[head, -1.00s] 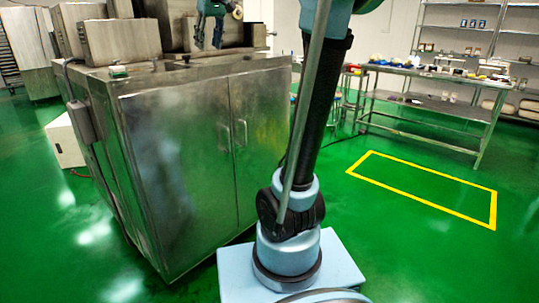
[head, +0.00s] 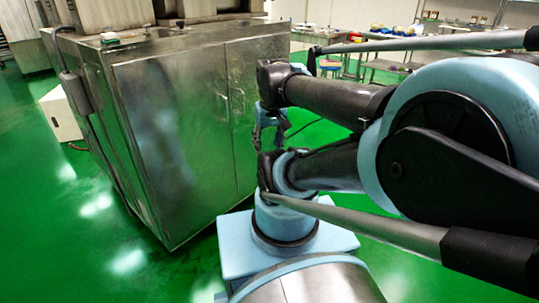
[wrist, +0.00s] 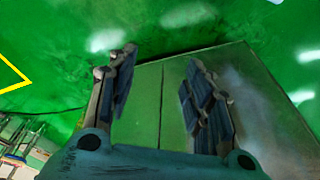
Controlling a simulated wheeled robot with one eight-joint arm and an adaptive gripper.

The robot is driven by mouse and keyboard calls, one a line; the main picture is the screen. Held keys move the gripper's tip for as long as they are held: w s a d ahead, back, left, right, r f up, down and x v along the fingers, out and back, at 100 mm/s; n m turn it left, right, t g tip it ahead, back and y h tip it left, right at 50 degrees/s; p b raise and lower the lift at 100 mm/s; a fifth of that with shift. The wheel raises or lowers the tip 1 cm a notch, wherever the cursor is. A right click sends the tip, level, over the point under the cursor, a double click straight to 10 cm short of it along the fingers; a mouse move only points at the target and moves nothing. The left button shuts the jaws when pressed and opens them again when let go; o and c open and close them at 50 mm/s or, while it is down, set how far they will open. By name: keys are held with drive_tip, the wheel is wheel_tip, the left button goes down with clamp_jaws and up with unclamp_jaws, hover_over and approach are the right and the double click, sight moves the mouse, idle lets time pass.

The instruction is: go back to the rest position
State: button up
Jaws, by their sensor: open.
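My gripper (wrist: 158,75) fills the lower part of the wrist view. Its two dark-padded fingers stand apart with nothing between them. In the head view my gripper (head: 268,137) is small and partly hidden behind my own arm, hanging beside the right side of the steel machine cabinet (head: 185,130). My arm is folded, with its links crossing the right half of the head view. The cabinet's doors also show beyond the fingers in the wrist view (wrist: 175,105).
A control box (head: 77,95) is fixed to the cabinet's left side, and a white box (head: 62,116) stands on the floor there. A work table (head: 385,72) with small items is at the back right. Yellow floor tape (wrist: 12,75) shows in the wrist view. The green floor in front is clear.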

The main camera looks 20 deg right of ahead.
drive_tip(key=s+f, duration=0.2)
drive_tip(key=f, duration=0.1)
drive_tip(key=shift+d+f, duration=0.1)
drive_tip(key=shift+w+f, duration=0.2)
drive_tip(key=shift+w, duration=0.3)
